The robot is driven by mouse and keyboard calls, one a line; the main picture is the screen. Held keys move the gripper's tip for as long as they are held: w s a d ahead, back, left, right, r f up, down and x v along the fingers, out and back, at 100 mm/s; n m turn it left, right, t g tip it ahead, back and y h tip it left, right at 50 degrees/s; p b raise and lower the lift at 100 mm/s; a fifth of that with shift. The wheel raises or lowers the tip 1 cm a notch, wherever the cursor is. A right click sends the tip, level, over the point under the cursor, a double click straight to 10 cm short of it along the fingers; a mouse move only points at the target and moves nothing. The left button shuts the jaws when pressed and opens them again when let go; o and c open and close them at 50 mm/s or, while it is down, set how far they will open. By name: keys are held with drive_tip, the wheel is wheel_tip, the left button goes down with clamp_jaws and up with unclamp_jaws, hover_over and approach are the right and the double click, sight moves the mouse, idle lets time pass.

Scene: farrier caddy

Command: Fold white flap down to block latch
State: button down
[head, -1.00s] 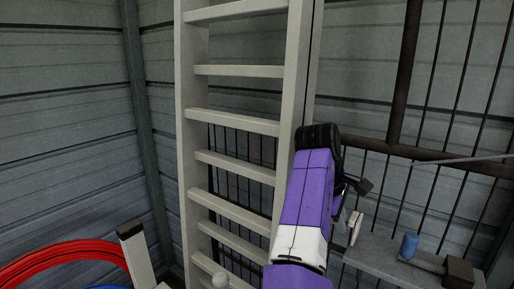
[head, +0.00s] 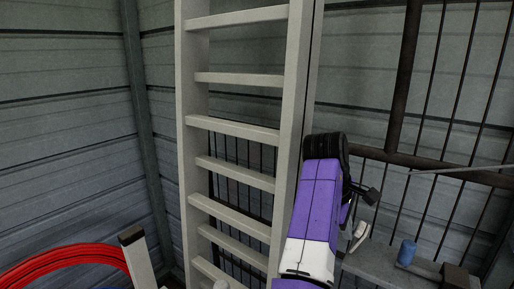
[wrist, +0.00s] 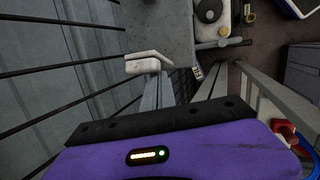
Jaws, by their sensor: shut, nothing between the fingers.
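A small white piece (head: 358,237), which looks like the flap, stands up at the near left end of a grey shelf. In the wrist view the white flap (wrist: 148,63) shows as a bent piece at the shelf's edge. My gripper (head: 370,194) is the small dark end of my purple and white arm, above and a little right of the flap and apart from it. It looks shut and empty. Its fingertips are small and hard to make out. I cannot clearly pick out a latch.
The grey shelf (head: 388,267) holds a blue cylinder (head: 406,252) and a dark block (head: 455,276). A pale ladder (head: 290,130) stands close left of my arm. Dark metal bars (head: 440,161) stand behind. A red coiled hose (head: 65,262) lies at lower left.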

sight(362, 236)
drive_tip(key=shift+s+d+r+p, duration=0.15)
drive_tip(key=shift+s+d+p, duration=0.1)
drive_tip(key=shift+d+p, duration=0.1)
drive_tip(key=shift+s+d, duration=0.45)
drive_tip(key=shift+d, duration=0.25)
idle(0.4)
drive_tip(key=shift+s+d+f, duration=0.25)
drive_tip(key=shift+s+d, duration=0.15)
drive_tip(key=shift+d, duration=0.05)
